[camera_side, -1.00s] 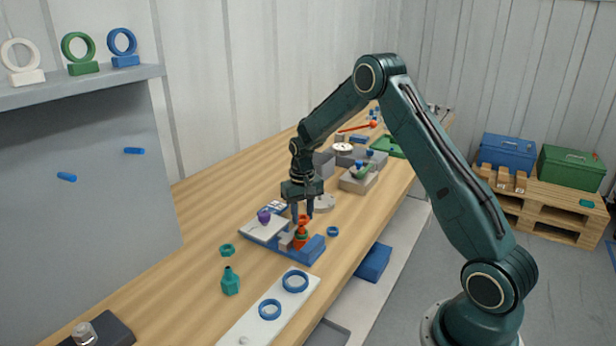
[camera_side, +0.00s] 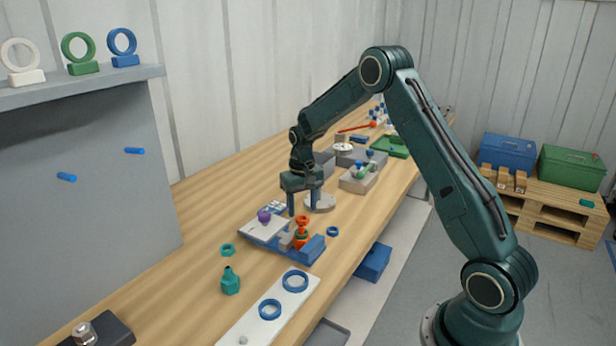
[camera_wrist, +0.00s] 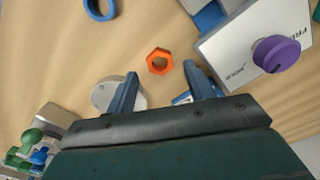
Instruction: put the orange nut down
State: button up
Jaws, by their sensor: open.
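The orange nut (camera_wrist: 159,61), a six-sided ring, lies flat on the bare wooden bench in the wrist view. My gripper (camera_side: 302,210) is open and empty above the bench, near the nut. In the wrist view its two blue fingers (camera_wrist: 162,80) stand apart, with the nut visible beyond their tips and clear of both.
The blue fixture (camera_side: 312,250) carries a pale plate with a purple knob (camera_wrist: 276,54), right of the nut in the wrist view. A round grey disc (camera_wrist: 118,95) lies beside the left finger. A blue ring (camera_side: 332,231) lies on the bench. Bare wood surrounds the nut.

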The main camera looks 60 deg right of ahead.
notch_tip(320, 180, up, 9)
dwell(0.4)
jog(key=shift+r, duration=0.15)
dwell(0.4)
jog(key=s+a+r+n+t, duration=0.3)
jog(key=s+a+r, duration=1)
jog(key=r, duration=0.1)
jog(key=s+a+n+t, duration=0.1)
jog(key=s+a, duration=0.2)
jog(key=s, duration=0.5)
jog(key=s+a+f+n+t, duration=0.1)
jog(key=s+a+n, duration=0.1)
jog(key=s, duration=0.6)
jog(key=shift+s+a+t, duration=0.3)
jog(key=shift+s+a, duration=0.05)
jog(key=shift+a, duration=0.4)
